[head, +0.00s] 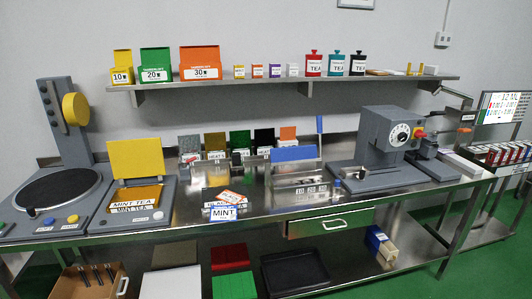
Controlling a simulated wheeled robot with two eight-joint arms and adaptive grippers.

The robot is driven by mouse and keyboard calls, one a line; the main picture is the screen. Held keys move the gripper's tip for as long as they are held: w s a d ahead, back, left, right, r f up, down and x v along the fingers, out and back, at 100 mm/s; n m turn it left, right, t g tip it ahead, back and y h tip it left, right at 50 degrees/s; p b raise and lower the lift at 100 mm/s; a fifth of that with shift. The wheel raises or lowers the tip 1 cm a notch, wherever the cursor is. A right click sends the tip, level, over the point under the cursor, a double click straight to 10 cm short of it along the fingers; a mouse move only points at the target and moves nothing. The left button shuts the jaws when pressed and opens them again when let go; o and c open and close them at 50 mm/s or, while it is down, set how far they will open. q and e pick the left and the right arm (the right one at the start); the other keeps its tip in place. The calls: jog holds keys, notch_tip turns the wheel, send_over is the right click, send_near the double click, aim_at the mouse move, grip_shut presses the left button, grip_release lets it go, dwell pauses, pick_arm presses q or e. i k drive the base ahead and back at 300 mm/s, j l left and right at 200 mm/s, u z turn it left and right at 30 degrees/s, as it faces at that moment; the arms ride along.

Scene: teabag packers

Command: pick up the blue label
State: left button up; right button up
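A white label with a blue border, marked MINT (223,213), lies near the front edge of the steel counter. It lies at the front of a small group of labels and partly overlaps what is behind it. An orange-edged label (231,197) lies tilted just behind it. Another label with dark print, partly covered, lies at the left of the group. Neither of my grippers is in view.
A metal stand with a blue top (293,154) is right of the labels. A yellow-lidded box marked MINT TEA (135,158) stands left. A grey machine (385,140) stands right. The wall shelf (285,83) overhangs the back. Bare counter surrounds the labels' front.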

aim_at(225, 213)
jog(key=i+j, duration=0.15)
jog(key=i, duration=0.3)
jog(key=i+j, duration=0.15)
jog(key=i, duration=0.3)
jog(key=i+j, duration=0.2)
jog(key=i, duration=0.3)
